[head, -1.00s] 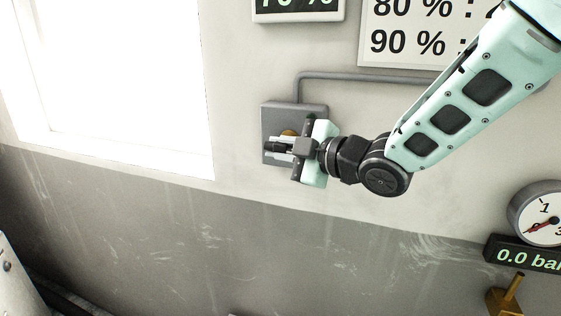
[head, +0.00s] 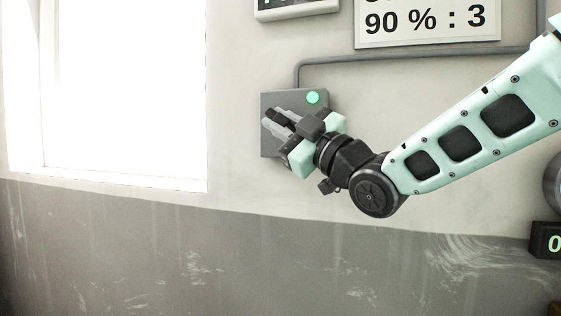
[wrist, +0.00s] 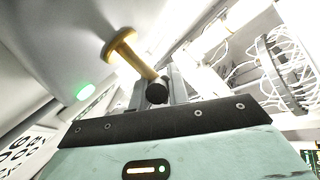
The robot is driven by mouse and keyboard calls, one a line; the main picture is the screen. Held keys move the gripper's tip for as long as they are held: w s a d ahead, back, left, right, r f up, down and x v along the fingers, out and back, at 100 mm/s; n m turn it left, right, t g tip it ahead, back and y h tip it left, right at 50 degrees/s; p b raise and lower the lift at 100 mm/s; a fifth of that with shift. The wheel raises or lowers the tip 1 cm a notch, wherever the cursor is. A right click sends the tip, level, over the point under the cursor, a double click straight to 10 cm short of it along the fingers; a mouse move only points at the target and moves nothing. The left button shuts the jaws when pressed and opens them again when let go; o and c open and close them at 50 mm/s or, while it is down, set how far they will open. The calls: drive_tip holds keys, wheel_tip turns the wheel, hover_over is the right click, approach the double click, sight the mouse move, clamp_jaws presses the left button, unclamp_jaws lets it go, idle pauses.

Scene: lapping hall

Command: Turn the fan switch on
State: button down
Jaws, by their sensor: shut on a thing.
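The fan switch is a grey box (head: 270,146) on the wall, right of the window, with a lit green lamp (head: 313,97) at its upper right. The lamp also glows in the wrist view (wrist: 85,91). A brass-coloured lever (wrist: 136,58) with a round collar and a dark ball end stands out from the box; in the head view my gripper hides it. My gripper (head: 275,124) is in front of the box, tilted, with its fingers shut on the lever near the ball end (wrist: 157,91).
A grey conduit (head: 420,57) runs from the top of the box to the right, below a sign (head: 430,22) reading "90 % : 3". A bright window (head: 125,95) is at the left. A dark display (head: 546,240) shows at the right edge. The wall below the box is clear.

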drive_tip(key=shift+f+m+t+y+b, duration=0.25)
drive_tip(key=shift+m+t+b, duration=0.45)
drive_tip(key=shift+b, duration=1.35)
drive_tip(key=shift+f+m+t+y+b, duration=0.15)
drive_tip(key=shift+m+t+y+b, duration=0.2)
drive_tip(key=shift+t+b, duration=1.1)
drive_tip(key=shift+r+m+b, duration=0.3)
drive_tip(key=shift+m+b, duration=0.05)
drive_tip(key=shift+b, duration=1.05)
drive_tip(key=c, duration=1.3)
unclamp_jaws()
drive_tip(key=shift+c, duration=0.2)
drive_tip(key=b+v, duration=0.2)
drive_tip(key=v, duration=1.5)
drive_tip(key=shift+s+d+b, duration=0.25)
drive_tip(key=shift+b, duration=0.1)
drive_tip(key=shift+r, duration=0.1)
